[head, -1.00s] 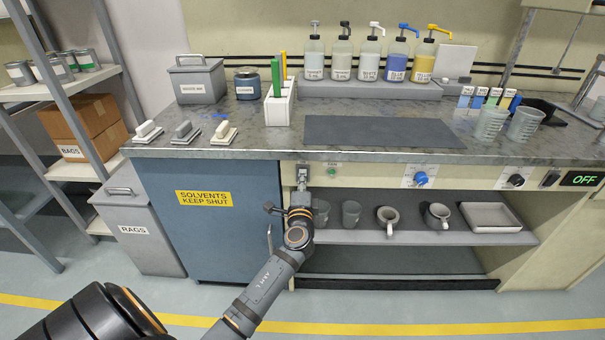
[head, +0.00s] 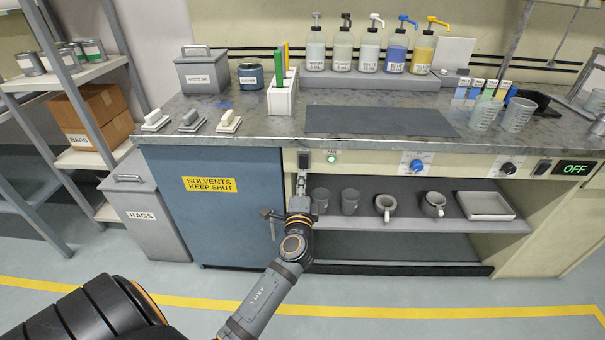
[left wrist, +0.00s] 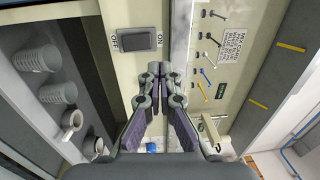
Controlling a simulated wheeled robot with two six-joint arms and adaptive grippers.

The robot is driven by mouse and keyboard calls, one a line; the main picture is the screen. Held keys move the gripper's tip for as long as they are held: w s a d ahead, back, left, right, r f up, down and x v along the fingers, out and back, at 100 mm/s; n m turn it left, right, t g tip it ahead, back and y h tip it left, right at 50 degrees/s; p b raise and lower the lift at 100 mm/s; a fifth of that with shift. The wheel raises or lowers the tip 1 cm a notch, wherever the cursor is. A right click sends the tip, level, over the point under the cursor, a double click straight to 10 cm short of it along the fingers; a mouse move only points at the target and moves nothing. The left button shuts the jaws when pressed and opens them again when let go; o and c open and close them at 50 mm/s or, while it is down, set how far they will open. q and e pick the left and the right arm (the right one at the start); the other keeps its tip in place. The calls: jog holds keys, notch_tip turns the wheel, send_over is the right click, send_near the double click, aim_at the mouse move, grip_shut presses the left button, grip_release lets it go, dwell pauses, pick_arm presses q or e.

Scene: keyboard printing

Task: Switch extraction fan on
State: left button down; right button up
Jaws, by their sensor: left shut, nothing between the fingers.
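A dark rocker switch (head: 304,160) is on the front panel under the bench top, left of a small round green lamp (head: 332,157) that looks lit. In the left wrist view the switch (left wrist: 140,41) has small labels on both sides. My left gripper (head: 302,181) is shut and empty, just below the switch and apparently apart from it. Its closed fingers (left wrist: 160,70) also show in the left wrist view. Another dark switch (head: 542,166) sits at the far right beside a display (head: 575,168) reading OFF. My right gripper is not in view.
Below the panel, an open shelf (head: 345,224) holds cups, mugs and a tray (head: 486,205). A blue cabinet door (head: 222,225) with a handle is left of my gripper. Blue (head: 417,165) and black (head: 508,168) knobs sit on the panel. The floor in front is clear.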

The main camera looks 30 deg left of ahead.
pick_arm(q)
jog(key=s+d, duration=0.1)
jog(key=s+d+r, duration=0.1)
jog(key=s, duration=0.1)
jog(key=shift+s, duration=0.15)
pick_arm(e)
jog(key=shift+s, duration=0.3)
pick_arm(q)
jog(key=shift+r, duration=0.1)
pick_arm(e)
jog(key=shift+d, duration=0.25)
